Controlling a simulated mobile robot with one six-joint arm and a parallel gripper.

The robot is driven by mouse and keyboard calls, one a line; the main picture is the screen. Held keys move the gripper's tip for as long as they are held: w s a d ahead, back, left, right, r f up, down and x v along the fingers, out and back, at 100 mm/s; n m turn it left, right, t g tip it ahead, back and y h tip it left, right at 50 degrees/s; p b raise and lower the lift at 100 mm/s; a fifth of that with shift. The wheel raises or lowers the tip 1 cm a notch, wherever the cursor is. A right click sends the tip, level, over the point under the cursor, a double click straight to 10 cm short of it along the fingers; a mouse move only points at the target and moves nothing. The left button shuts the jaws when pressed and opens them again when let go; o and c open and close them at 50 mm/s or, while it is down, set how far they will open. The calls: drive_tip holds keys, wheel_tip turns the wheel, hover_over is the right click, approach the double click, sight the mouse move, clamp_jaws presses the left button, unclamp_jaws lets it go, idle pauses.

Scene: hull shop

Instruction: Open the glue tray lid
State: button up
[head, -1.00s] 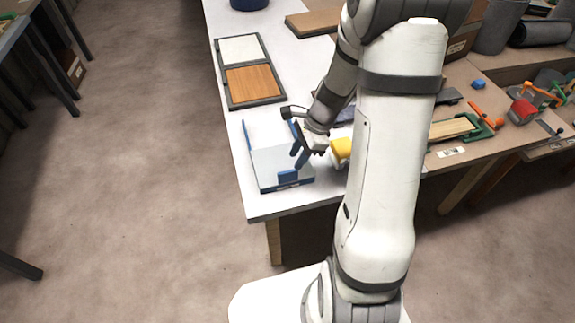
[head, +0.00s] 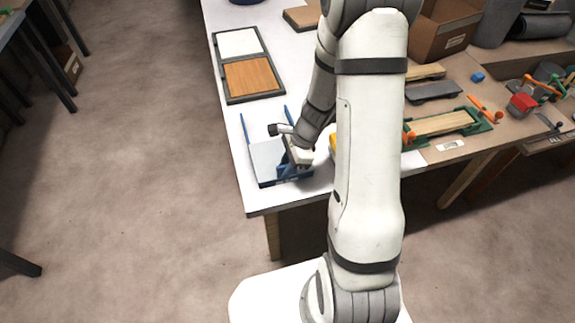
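The glue tray (head: 263,180) stands on the white table near its front left corner. It has blue edges, and two thin blue rails run back from it. Its pale grey lid (head: 264,155) covers the front part. My gripper (head: 289,168) points down at the front right of the lid, where it hides the blue handle. It seems to be at the handle, but I cannot tell whether it touches it. The fingers are small and partly covered by the wrist, so their opening is unclear.
A dark-framed board with white and wood panels (head: 252,78) lies behind the tray. A yellow object (head: 333,142) is mostly hidden by my arm. Clamps, wood pieces and a cardboard box (head: 440,32) crowd the right bench. The table's front and left edges are close to the tray.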

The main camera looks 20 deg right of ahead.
clamp_jaws()
